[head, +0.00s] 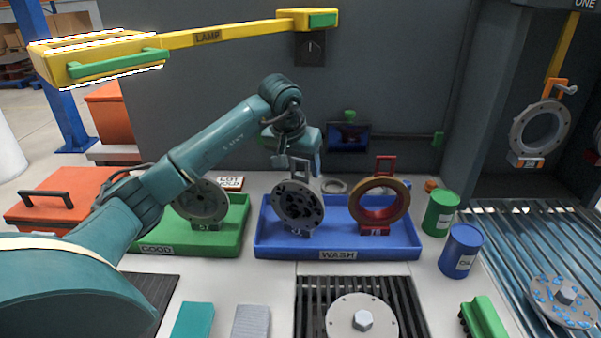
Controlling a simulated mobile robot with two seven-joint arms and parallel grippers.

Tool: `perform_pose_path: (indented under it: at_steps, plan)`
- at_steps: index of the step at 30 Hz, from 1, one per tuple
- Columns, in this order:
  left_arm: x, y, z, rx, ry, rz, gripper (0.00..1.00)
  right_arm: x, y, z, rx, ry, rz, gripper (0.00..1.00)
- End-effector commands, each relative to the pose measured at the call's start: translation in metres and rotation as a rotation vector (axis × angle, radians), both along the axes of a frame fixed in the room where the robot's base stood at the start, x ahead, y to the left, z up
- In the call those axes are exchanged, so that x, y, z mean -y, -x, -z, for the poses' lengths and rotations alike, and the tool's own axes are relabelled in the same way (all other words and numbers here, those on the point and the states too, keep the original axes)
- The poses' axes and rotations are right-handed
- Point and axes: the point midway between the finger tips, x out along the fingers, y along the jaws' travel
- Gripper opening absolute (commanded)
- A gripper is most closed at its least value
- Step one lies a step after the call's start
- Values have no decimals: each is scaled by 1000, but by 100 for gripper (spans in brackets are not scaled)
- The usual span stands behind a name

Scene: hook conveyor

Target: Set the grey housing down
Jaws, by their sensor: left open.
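A dark grey round housing (298,205) with several holes stands upright at the left end of the blue tray (340,241) marked WASH. A grey handle frame rises from its top. My left gripper (305,160) is open, just above and behind that handle; whether it touches the handle I cannot tell. Another grey round housing (203,203) stands in the green tray (192,243) marked GOOD, partly hidden by my left arm. A light grey ring-shaped housing (517,140) hangs from an orange hook at the right. My right gripper is out of view.
A brown-gold ring (380,203) on a red stand fills the right of the blue tray. Green (440,214) and blue (461,252) cans stand beside it. A yellow lamp arm (220,36) crosses above. A dark grate (312,300) holds a flanged disc in front.

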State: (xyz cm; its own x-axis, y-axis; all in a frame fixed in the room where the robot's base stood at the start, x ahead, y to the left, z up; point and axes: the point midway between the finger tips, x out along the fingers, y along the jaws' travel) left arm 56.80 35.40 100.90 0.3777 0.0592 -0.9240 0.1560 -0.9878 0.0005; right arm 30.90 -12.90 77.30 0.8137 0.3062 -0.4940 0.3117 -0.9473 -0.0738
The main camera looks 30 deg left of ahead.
Motion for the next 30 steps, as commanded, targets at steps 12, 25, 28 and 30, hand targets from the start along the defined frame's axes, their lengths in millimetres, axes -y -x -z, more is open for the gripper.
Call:
perform_pose_path:
  at_steps: [12,25,28,30]
  plan:
    - [4,29,-72,3,-1,0,62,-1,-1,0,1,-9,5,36]
    - [5,32,-79,0,-1,0,62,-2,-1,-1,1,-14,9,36]
    - [5,32,-79,0,-1,0,62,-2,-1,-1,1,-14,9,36]
    - [5,32,-79,0,-1,0,62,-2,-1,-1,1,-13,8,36]
